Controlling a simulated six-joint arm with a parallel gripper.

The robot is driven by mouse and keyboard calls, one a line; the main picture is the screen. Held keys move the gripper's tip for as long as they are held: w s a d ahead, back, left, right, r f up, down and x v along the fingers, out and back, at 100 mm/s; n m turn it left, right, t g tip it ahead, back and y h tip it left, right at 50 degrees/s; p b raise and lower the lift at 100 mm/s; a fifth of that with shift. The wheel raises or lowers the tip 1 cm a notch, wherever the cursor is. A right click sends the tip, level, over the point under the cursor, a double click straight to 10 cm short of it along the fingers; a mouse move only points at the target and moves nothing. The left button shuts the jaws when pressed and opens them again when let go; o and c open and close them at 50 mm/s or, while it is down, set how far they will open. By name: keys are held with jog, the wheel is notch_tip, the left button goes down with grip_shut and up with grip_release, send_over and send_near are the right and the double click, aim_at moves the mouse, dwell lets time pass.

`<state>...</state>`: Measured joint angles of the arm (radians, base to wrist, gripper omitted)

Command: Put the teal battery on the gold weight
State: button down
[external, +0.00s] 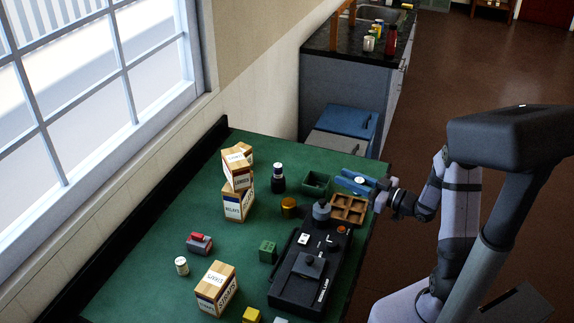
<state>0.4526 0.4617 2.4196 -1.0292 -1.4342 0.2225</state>
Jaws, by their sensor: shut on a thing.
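The gold weight (289,207) is a short golden cylinder standing on the green table, left of the wooden tray. My gripper (352,181), with blue fingers, reaches in from the right above the far right part of the table, near the green bin and wooden tray. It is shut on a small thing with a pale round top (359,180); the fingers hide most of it. I cannot make out its colour for certain, and no teal battery shows elsewhere on the table. The held thing is apart from the gold weight, to its right.
A dark green bin (316,184), a wooden compartment tray (349,208) and a grey weight (322,209) stand near the gold weight. A black device (308,270) fills the front right.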

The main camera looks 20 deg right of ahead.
aim_at(344, 211)
jog(key=shift+f+b, duration=0.35)
jog(key=shift+f, duration=0.2)
jog(key=shift+f+p, duration=0.3)
jog(key=shift+f, duration=4.5)
jog(key=shift+f, duration=0.2)
jog(key=c, duration=1.5)
grip_release()
jog(key=shift+o, duration=0.2)
